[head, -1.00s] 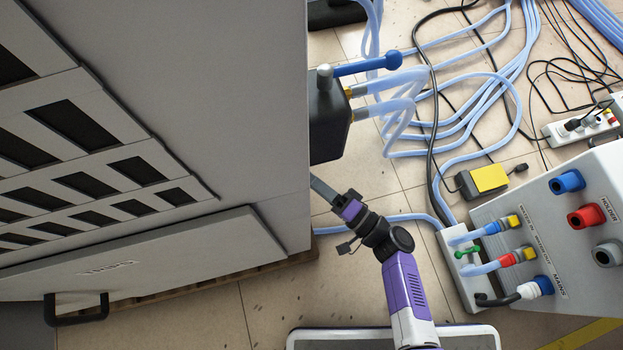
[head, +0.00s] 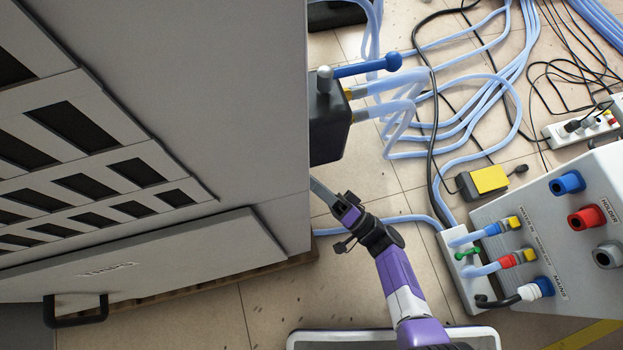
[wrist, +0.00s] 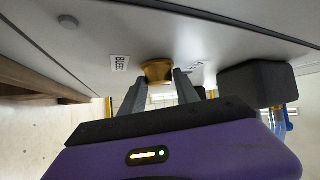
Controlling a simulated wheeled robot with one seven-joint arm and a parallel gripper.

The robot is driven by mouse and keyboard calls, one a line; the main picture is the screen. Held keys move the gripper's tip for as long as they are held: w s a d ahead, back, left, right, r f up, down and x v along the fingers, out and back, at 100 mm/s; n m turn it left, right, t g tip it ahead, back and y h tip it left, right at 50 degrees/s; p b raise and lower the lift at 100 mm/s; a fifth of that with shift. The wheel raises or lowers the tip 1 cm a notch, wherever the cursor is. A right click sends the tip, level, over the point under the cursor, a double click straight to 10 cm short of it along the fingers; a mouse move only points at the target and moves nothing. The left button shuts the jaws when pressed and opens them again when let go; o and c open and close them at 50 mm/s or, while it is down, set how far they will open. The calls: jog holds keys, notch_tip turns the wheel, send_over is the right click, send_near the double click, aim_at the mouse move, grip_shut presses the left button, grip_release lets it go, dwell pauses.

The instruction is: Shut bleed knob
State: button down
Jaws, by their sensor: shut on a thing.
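The bleed knob (wrist: 157,71) is a brass-coloured knob on the grey panel of the large cabinet, beside a white label reading BLEED (wrist: 120,62). In the wrist view the two grey fingers of my gripper (wrist: 158,82) reach up to it and are shut on it, one on each side. The tips overlap its edges, so the exact contact is hard to see. In the head view my gripper (head: 322,192) reaches behind the cabinet's edge, and the knob is hidden there.
A black box (head: 328,125) with a blue lever (head: 365,67) and pale blue hoses juts from the cabinet (head: 235,120) just above my gripper. It also shows at right in the wrist view (wrist: 257,82). A grey connector unit (head: 570,240) stands at right. Hoses and cables cover the floor.

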jog(key=shift+s+a+f, duration=0.1)
jog(key=shift+s+a, duration=0.15)
jog(key=c, duration=0.9)
grip_release()
jog(key=shift+w, duration=0.1)
jog(key=shift+d, duration=0.1)
jog(key=v, duration=0.7)
jog(key=shift+s+d, duration=0.2)
jog(key=shift+d, duration=0.1)
jog(key=shift+f, duration=0.15)
